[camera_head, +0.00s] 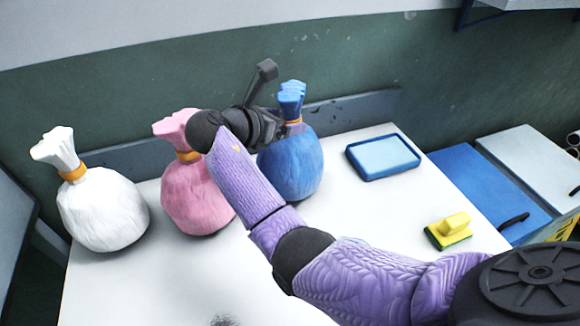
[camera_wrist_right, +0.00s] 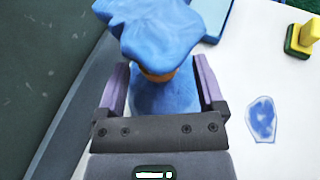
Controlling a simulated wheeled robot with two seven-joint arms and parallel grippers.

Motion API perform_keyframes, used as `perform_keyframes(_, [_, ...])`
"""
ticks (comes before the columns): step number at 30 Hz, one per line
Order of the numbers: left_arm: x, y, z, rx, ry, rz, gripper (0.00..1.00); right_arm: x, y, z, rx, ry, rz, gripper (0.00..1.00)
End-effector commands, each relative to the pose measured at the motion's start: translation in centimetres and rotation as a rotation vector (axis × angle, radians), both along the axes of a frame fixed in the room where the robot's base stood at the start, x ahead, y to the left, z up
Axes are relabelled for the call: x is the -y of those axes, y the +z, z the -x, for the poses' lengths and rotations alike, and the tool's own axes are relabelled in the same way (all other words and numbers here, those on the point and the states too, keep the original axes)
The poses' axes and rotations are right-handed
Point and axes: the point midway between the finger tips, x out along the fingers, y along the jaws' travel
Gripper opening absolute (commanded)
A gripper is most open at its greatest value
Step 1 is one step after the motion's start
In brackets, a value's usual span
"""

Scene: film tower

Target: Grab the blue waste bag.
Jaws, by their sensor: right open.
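The blue waste bag (camera_head: 298,165) stands on the white table, tied at its neck with an orange band, its top gathered upward. My right gripper (camera_head: 285,125) is at the bag's neck, with my purple arm passing in front of the pink bag. In the right wrist view, the blue bag (camera_wrist_right: 165,95) sits between the two open purple fingers of my right gripper (camera_wrist_right: 163,85), one on each side of the neck below the tuft. Whether the fingers touch it I cannot tell. My left gripper is not in view.
A pink bag (camera_head: 190,195) and a white bag (camera_head: 100,210) stand to the left on the white table (camera_head: 150,285). A blue tray (camera_head: 383,157) and a yellow-green sponge (camera_head: 448,231) lie to the right. A dark green wall (camera_head: 200,75) rises behind.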

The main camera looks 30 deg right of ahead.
Motion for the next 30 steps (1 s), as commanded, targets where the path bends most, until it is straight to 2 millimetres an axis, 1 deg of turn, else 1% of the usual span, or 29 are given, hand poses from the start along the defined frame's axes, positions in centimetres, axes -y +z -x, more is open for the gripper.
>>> perform_keyframes(1, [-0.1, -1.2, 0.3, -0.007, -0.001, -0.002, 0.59, 0.8, -1.2, -0.4, -0.002, -0.002, 0.001, 0.88])
perform_keyframes(4, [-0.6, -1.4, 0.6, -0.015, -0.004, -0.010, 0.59, 2.1, -1.4, -0.7, -0.002, 0.000, 0.001, 0.88])
perform_keyframes(6, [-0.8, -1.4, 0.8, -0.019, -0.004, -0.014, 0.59, 2.5, -1.4, -0.8, -0.002, 0.001, 0.000, 0.88])
perform_keyframes(11, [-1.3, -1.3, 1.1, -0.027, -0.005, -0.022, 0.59, 2.5, -1.2, -0.8, -0.001, 0.001, 0.000, 0.88])
perform_keyframes(12, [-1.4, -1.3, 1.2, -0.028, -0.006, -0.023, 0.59, 2.5, -1.2, -0.8, -0.001, 0.001, 0.000, 0.84])
perform_keyframes(14, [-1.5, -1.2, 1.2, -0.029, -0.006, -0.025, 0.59, 2.5, -1.2, -0.8, -0.001, 0.001, 0.000, 0.71])
perform_keyframes(15, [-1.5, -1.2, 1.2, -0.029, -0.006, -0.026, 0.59, 2.5, -1.2, -0.8, -0.001, 0.001, 0.000, 0.62])
perform_keyframes(17, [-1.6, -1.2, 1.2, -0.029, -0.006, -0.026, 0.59, 2.5, -1.2, -0.8, -0.001, 0.001, 0.000, 0.50])
perform_keyframes(18, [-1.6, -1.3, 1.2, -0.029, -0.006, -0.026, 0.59, 2.5, -1.2, -0.8, -0.001, 0.001, 0.000, 0.41])
perform_keyframes(20, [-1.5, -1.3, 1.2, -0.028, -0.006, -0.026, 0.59, 2.5, -1.2, -0.8, -0.001, 0.001, 0.000, 0.28])
perform_keyframes(21, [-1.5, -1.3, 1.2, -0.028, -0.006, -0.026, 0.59, 2.5, -1.2, -0.8, -0.001, 0.001, 0.000, 0.20])
perform_keyframes(24, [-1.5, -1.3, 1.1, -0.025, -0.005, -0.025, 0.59, 2.4, -1.2, -0.8, -0.001, 0.001, -0.001, 0.00])
perform_keyframes(30, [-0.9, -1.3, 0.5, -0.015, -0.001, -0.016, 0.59, 2.4, -1.3, -0.8, -0.001, 0.001, -0.001, 0.00])
